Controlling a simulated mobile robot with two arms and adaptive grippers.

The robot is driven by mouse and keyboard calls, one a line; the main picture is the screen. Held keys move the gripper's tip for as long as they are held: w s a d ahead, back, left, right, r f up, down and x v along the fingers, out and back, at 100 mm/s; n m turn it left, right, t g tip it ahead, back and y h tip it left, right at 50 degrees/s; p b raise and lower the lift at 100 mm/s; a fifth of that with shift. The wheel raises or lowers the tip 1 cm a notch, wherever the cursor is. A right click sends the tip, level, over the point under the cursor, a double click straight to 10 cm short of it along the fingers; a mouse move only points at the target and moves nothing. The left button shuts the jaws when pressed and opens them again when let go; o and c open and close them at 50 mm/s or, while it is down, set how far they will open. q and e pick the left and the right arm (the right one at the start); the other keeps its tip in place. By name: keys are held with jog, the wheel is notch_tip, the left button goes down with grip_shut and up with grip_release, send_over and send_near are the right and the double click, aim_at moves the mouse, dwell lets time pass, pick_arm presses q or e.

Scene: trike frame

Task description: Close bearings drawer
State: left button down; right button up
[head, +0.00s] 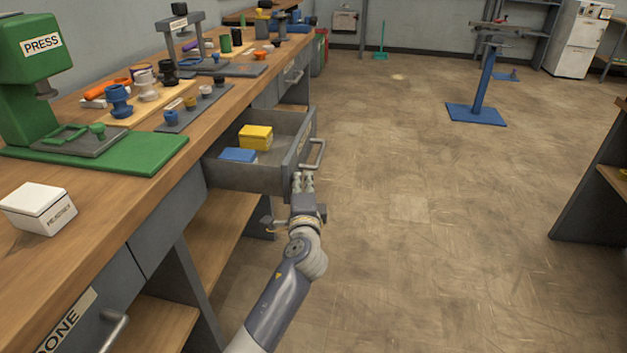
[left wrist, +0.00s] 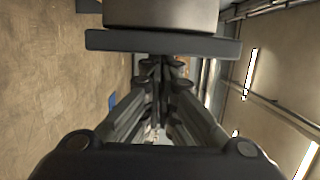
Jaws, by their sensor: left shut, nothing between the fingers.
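A grey drawer (head: 240,177) stands pulled out from the workbench in the head view. Its front panel (head: 291,165) faces right and carries a metal bar handle (head: 317,157). Any wording on the front is too small to read. A yellow box (head: 256,137) and a blue box (head: 238,155) are in the drawer. My left gripper (head: 303,178) is shut and empty, close to the near end of the drawer front, just below and left of the handle. I cannot tell if it touches. Its fingers also show in the left wrist view (left wrist: 160,85). My right gripper is out of view.
The wooden workbench (head: 150,178) runs along the left with a green press (head: 30,85), a white box (head: 40,207) and several parts on top. Another drawer with a "DONE" label (head: 66,322) is at the near left. The floor to the right is open up to a blue stand (head: 478,113).

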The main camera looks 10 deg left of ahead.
aim_at(236, 176)
pick_arm(q)
jog(key=a+p, duration=0.2)
jog(key=a, duration=0.5)
jog(key=shift+w+a+r, duration=0.1)
jog(key=shift+w+a, duration=0.05)
jog(key=shift+a, duration=0.05)
jog(key=a+p, duration=0.1)
jog(key=a, duration=0.7)
jog(key=shift+w+a, duration=0.1)
jog(key=shift+a, duration=0.8)
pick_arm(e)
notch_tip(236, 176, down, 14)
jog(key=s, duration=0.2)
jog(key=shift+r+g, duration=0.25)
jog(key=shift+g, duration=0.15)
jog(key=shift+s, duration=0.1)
